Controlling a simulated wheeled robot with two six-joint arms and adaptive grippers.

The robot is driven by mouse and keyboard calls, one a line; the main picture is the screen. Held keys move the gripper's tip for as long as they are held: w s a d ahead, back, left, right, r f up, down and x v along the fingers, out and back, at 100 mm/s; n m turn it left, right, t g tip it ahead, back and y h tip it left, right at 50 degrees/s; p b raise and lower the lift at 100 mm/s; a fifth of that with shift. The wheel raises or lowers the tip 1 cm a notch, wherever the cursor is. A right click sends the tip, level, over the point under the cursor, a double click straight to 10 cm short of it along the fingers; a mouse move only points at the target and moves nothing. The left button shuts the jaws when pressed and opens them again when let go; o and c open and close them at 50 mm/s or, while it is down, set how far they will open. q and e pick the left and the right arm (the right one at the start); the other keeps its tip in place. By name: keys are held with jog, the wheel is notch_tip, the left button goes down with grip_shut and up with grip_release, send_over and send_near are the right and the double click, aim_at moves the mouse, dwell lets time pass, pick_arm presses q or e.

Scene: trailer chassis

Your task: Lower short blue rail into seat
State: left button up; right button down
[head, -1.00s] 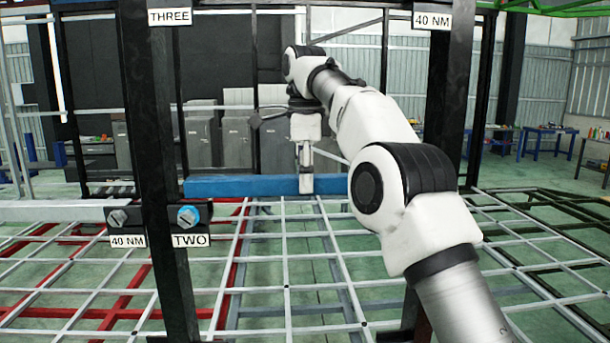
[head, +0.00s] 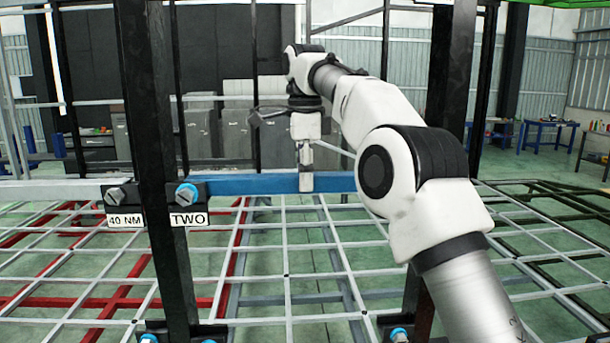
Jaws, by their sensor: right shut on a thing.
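The short blue rail (head: 262,185) lies level across the middle of the head view. Its left end is close to the black bracket with the TWO label (head: 188,219) on the dark upright; I cannot tell whether it touches. My right gripper (head: 306,182) points down and is shut on the rail right of its visible middle. The rail's right end is hidden behind my right arm. A bolt with a blue collar (head: 186,194) sits on the bracket in front of the rail's left end. My left gripper is not in view.
Dark uprights stand at left (head: 160,150) and right (head: 455,80) of the rail. A bolt (head: 118,196) sits above the 40 NM label. A pale grid frame (head: 290,275) spreads below. More brackets with blue-collared bolts (head: 398,334) show at the bottom edge. Workbenches (head: 545,130) stand far back.

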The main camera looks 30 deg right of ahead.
jog(key=shift+f, duration=0.1)
jog(key=c, duration=0.7)
grip_release()
jog(key=shift+s, duration=0.1)
jog(key=shift+f, duration=0.1)
